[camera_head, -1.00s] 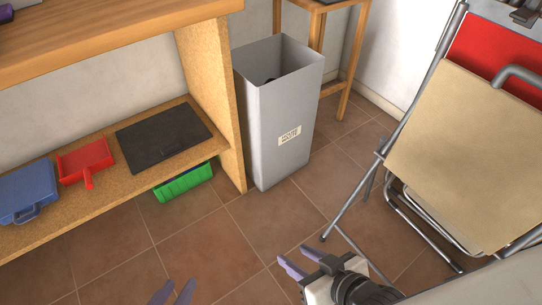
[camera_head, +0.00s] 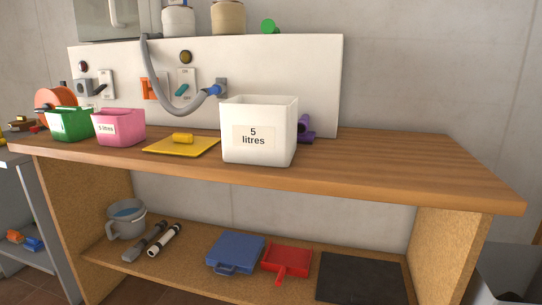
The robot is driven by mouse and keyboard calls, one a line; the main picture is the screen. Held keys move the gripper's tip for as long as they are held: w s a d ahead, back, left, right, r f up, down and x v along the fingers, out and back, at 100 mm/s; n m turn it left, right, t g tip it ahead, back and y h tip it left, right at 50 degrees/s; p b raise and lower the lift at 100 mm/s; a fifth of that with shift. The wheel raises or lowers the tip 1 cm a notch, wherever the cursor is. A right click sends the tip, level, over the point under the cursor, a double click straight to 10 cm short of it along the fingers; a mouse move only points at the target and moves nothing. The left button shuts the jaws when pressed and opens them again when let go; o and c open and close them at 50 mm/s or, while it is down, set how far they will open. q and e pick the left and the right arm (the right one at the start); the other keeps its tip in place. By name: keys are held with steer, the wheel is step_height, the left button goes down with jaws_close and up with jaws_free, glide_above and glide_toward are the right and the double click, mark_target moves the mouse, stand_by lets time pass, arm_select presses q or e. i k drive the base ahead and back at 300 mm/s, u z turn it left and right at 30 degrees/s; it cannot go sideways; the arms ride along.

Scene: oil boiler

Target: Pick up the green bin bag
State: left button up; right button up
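I cannot make out a green bin bag for certain. A green open container (camera_head: 70,124) stands on the left part of the wooden worktop, beside a pink tub. A small round green object (camera_head: 270,26) shows at the top edge of the white back panel; I cannot tell what it is. Neither of my grippers is in view.
A white tub marked 5 litres (camera_head: 258,132), a pink tub (camera_head: 119,127) and a yellow dustpan-like piece (camera_head: 182,145) stand on the worktop (camera_head: 400,174). The lower shelf holds a blue case (camera_head: 235,253) and red dustpan (camera_head: 286,261). The worktop's right part is clear.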

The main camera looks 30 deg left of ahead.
mark_target(73, 124)
steer(key=u, duration=2.25)
